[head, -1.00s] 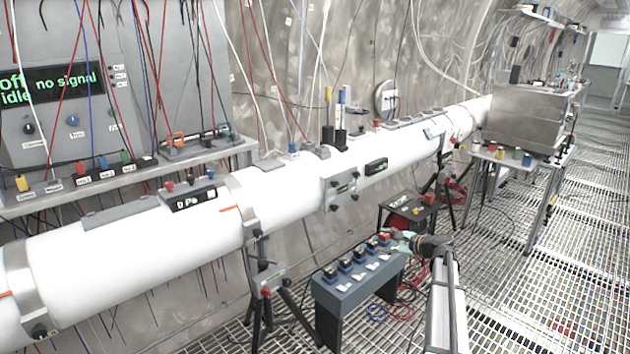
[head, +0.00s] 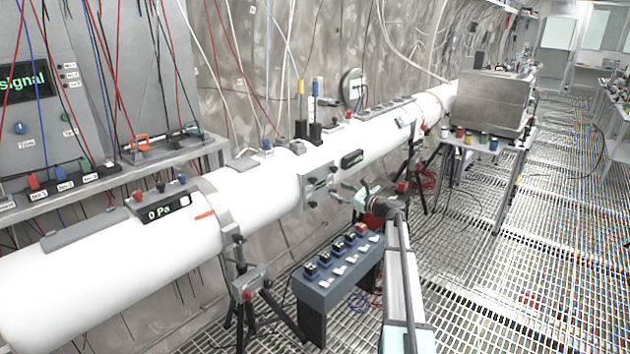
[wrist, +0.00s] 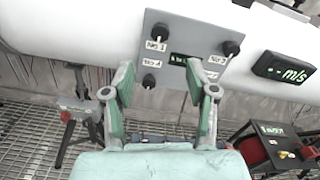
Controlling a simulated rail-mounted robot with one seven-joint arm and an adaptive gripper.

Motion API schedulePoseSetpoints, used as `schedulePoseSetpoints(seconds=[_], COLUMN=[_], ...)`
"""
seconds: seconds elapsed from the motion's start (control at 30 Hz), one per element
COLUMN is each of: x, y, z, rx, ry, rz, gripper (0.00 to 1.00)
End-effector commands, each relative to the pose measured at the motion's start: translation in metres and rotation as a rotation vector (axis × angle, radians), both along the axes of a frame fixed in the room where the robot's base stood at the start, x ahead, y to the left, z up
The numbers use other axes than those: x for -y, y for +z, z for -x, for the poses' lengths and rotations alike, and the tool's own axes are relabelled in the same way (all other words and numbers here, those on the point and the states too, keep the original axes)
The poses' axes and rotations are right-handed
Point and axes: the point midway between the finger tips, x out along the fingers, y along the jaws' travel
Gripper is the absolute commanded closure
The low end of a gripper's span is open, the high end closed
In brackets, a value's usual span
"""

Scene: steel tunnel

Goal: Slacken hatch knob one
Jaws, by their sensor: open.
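The hatch plate (wrist: 190,64) is a grey square panel on the white pipe, with black knobs near its corners and a small green display. It also shows in the head view (head: 319,187). The upper-left knob (wrist: 160,31) has a label below it that seems to read "No 1". Another knob (wrist: 231,47) is at upper right and one (wrist: 149,81) at lower left, between my fingers in the picture. My gripper (wrist: 160,66) is open and empty, facing the plate. In the head view my gripper (head: 350,193) is just right of the plate. The lower-right corner is partly hidden by my finger.
A dark "m/s" display box (wrist: 284,68) sits on the pipe right of the plate. A blue-grey button box (head: 338,272) stands below my arm. Tripod legs (head: 245,300) support the pipe.

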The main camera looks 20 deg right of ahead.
Motion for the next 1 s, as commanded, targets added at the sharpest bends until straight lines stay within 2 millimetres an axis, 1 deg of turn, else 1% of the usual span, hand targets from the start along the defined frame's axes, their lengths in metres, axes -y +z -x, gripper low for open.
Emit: schedulePoseSetpoints(seconds=[0.03,0.1,0.3,0.5,0.7,0.83,1.0], x=[-0.005,-0.010,-0.028,-0.044,-0.052,-0.055,-0.056], y=[0.003,0.003,0.003,0.002,0.001,0.001,0.000], z=[-0.013,-0.025,-0.061,-0.091,-0.108,-0.113,-0.113], rx=[-0.001,0.000,0.000,0.000,0.000,0.000,0.001], ry=[0.003,0.002,0.002,0.002,0.000,0.000,0.000], rz=[0.000,0.001,0.000,0.001,0.001,0.001,0.002], gripper=[0.43,0.43,0.43,0.43,0.43,0.43,0.43])
